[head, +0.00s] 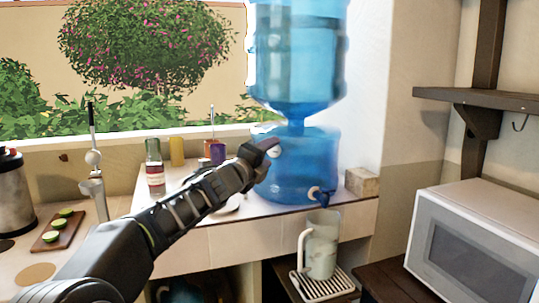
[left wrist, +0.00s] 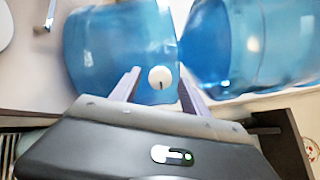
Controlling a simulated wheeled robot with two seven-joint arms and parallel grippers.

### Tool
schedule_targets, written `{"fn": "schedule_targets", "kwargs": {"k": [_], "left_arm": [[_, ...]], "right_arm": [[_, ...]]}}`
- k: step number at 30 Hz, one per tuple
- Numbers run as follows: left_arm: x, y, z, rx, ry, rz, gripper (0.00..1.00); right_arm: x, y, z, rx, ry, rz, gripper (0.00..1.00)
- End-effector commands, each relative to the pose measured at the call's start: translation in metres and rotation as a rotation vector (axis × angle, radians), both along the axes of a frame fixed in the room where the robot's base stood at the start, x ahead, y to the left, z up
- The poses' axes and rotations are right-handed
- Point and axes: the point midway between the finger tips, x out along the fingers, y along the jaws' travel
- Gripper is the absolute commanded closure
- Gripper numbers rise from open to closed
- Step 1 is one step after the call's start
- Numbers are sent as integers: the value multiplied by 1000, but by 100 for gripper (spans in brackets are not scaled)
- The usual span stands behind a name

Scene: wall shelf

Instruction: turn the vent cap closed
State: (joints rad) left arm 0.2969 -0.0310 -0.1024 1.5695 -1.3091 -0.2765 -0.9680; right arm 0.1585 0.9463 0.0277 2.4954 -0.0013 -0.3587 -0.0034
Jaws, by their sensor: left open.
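The vent cap (left wrist: 160,77) is a small white round knob with a short dark mark, on the blue lower water container (left wrist: 95,50). In the head view the cap (head: 275,152) shows as a pale spot at the container's upper left, partly hidden by my gripper. My left gripper (head: 272,147) is open at the container (head: 300,170). In the left wrist view its two fingers (left wrist: 159,74) stand on either side of the cap, with visible gaps. I cannot tell how deep the fingers reach around it. My right gripper is not in view.
A large blue bottle (head: 297,50) stands upside down above the container. A tap (head: 321,195) sticks out at its front, over a pitcher (head: 321,245) on a rack. A wooden block (head: 361,182) is at its right; bottles and cups (head: 155,165) stand left. A microwave (head: 480,245) is at right.

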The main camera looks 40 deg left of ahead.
Motion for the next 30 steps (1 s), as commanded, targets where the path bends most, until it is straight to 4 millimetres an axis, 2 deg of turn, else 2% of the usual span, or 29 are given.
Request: {"fn": "schedule_targets", "kwargs": {"k": [9,13,30], "left_arm": [[-51,-8,-2,0,-1,1,46],[-64,-10,-3,1,-1,1,46],[-67,-11,-4,0,0,0,46]], "right_arm": [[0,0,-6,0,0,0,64],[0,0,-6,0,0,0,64],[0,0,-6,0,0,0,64]]}}
